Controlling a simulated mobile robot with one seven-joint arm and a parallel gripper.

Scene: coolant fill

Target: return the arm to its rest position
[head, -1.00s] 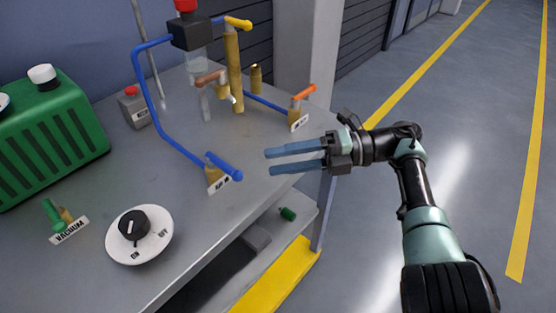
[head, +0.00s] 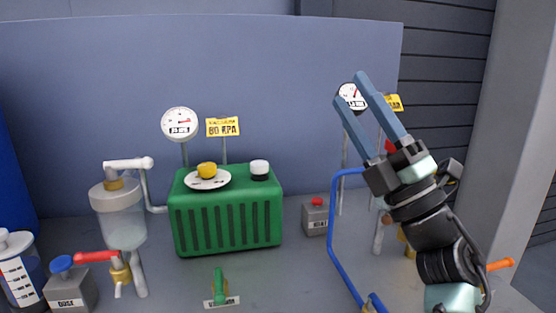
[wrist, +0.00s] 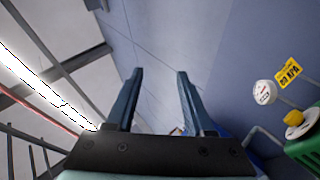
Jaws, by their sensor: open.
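My gripper (head: 350,88) is raised at the right of the head view, its two blue fingers pointing up and to the left. The fingers are apart with nothing between them. In the wrist view the open fingers (wrist: 160,72) point toward the blue back panel and the ceiling, touching nothing. My arm and gripper hide part of the right gauge (head: 351,96) and the fittings behind them.
A green ribbed unit (head: 228,222) stands on the grey bench, with a gauge (head: 180,124) and a yellow sign (head: 223,127) behind. A blue pipe (head: 332,235) rises left of my arm. A clear reservoir (head: 121,222) and red-handled valve (head: 97,256) stand at left.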

